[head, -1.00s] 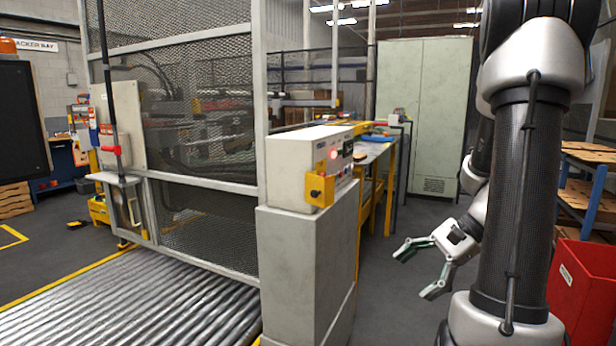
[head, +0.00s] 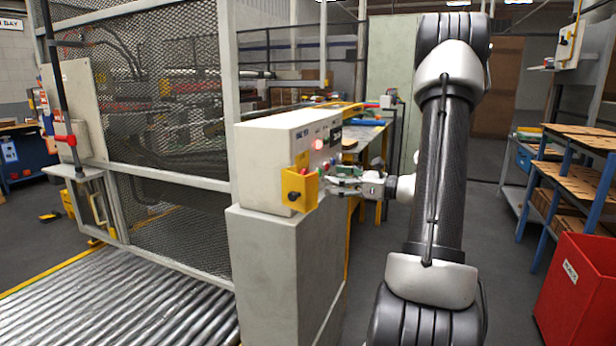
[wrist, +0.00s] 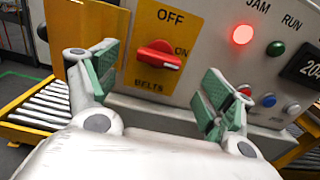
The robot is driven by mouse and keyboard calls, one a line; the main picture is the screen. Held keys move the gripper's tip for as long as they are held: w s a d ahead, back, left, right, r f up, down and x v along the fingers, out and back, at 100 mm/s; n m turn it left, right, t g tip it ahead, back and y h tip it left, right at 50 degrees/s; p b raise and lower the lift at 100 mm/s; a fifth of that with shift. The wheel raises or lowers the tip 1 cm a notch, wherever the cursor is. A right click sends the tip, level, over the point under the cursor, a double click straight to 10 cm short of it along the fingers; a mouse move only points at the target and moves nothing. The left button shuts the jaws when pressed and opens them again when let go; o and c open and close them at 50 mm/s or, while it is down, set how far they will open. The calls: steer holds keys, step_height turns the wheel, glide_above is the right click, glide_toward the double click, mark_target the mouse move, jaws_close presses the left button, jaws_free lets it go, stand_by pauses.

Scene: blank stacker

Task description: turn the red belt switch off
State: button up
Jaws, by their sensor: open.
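The red belt switch (wrist: 158,55) is a rotary knob on a yellow plate (wrist: 190,20) marked OFF at the top, ON at the right and BELTS below. Its handle lies nearly level, with its white mark at the right end by ON. My gripper (wrist: 160,76) is open and empty, with its green-padded fingers on either side of the knob and short of it. In the head view my gripper (head: 345,181) is at the front of the white control box (head: 270,150); the knob cannot be made out there.
A yellow bracket (head: 298,190) juts from the box's corner, close left of my gripper. A lit red lamp (wrist: 242,34), a green button (wrist: 275,48) and a display (wrist: 308,67) sit right of the knob. The roller conveyor (head: 120,300) and mesh fence (head: 175,130) are left.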

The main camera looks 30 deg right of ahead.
steer(key=x, duration=0.7)
steer(key=shift+w+a, duration=0.2)
steer(key=c, duration=1)
